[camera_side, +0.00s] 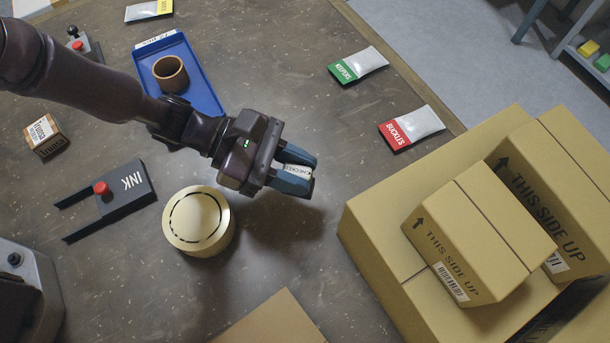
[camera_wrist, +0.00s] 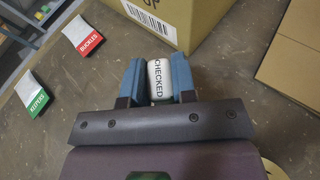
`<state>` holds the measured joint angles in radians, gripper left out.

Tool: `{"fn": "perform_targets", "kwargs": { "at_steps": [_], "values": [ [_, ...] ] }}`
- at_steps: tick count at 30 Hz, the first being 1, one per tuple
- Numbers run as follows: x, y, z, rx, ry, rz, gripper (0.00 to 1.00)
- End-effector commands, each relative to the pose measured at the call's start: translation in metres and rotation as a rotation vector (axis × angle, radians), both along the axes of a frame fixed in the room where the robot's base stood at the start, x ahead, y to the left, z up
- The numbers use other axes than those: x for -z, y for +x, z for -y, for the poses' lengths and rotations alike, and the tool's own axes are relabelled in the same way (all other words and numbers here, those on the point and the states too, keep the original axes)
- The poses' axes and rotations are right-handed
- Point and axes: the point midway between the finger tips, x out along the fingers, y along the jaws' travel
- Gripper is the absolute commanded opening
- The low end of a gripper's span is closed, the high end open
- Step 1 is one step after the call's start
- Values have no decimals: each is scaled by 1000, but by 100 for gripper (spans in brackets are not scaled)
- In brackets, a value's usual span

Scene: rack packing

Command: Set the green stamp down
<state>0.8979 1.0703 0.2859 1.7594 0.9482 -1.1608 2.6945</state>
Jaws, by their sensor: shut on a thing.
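My gripper (camera_side: 302,172) has its blue fingers shut on a small white piece marked CHECKED (camera_side: 294,168), which I take to be the stamp. In the wrist view the piece (camera_wrist: 158,80) sits between both fingers (camera_wrist: 158,66), its lettering facing the camera. No green shows on it; its underside is hidden. The gripper holds it above the brown table, with a shadow below, left of the cardboard boxes.
Stacked cardboard boxes (camera_side: 390,240) fill the right. Green (camera_side: 358,65) and red (camera_side: 411,128) packets lie near the table edge. A blue tray (camera_side: 204,92) holds a brown cup (camera_side: 171,74). Table between gripper and packets is clear.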

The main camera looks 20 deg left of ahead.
Motion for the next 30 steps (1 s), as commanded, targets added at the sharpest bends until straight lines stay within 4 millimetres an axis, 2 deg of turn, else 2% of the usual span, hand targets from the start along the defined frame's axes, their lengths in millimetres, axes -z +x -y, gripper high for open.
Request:
{"fn": "perform_targets", "kwargs": {
  "at_steps": [5,12,24,25,27,28,30],
  "values": [
    [12,6,8,-1,0,1,2],
    [42,8,10,0,-1,0,2],
    [47,8,10,0,-1,1,2],
    [47,8,10,0,-1,1,30],
    [47,8,10,0,-1,1,46],
    [47,8,10,0,-1,1,51],
    [47,8,10,0,-1,1,51]
  ]
}}
